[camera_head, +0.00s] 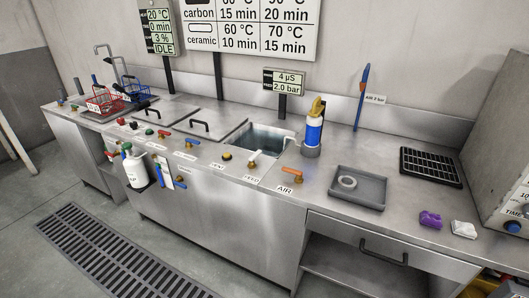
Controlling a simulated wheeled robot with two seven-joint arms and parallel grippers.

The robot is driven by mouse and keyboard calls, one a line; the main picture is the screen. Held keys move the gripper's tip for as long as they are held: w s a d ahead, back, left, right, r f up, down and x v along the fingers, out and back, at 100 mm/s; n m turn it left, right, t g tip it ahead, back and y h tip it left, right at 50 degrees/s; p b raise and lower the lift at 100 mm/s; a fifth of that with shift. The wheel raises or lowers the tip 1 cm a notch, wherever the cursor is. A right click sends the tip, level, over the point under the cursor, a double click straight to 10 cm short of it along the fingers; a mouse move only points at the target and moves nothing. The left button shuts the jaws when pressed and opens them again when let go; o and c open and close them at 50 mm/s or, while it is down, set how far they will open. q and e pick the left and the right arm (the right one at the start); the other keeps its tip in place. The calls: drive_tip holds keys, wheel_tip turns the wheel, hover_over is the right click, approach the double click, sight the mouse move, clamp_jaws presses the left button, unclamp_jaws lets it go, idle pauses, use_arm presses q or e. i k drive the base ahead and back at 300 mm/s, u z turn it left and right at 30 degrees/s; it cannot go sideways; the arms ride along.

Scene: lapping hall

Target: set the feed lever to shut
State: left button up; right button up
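A white-handled lever (252,158) sits on the steel counter's front strip, in front of the sink basin. The small label (252,179) before it looks like it may read FEED, but it is too small to be sure. I cannot tell from this view whether the lever is open or shut. An orange lever (292,173) stands to its right, behind a label reading AIR. A yellow and black knob (227,156) is to its left. Neither of my grippers is in view.
A blue cylinder with a yellow top (313,128) stands right of the sink basin (270,138). A grey tray (359,188) holds a ring. Free counter lies around the tray.

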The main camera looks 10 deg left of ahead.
sight(252, 159)
drive_tip(key=z, duration=0.1)
drive_tip(key=i, duration=1.1)
drive_tip(key=u, duration=0.3)
